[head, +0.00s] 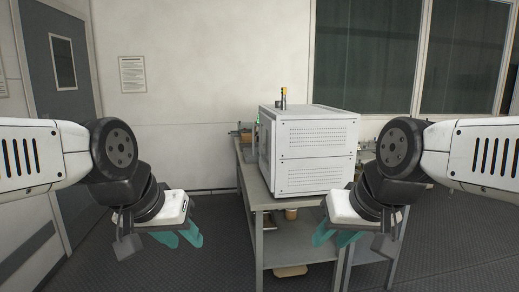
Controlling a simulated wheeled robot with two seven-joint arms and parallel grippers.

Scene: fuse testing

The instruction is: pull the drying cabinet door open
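The drying cabinet (318,150) appears to be the white box with rows of vent slots, standing on a grey table. I see its vented side and top; its left face shows only at a steep angle, so I cannot make out the door or a handle. My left gripper (180,238) hangs in front of the table's left side, over the floor, with teal fingers pointing down. My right gripper (335,238) hangs at the right, in front of the table's near part. Both are apart from the cabinet. The fingers of each look spread and empty.
The grey table (262,200) has a lower shelf (305,252) with small items under the top. Small things stand behind the cabinet and on its top. A grey door (62,80) is in the left wall. The floor left of the table is clear.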

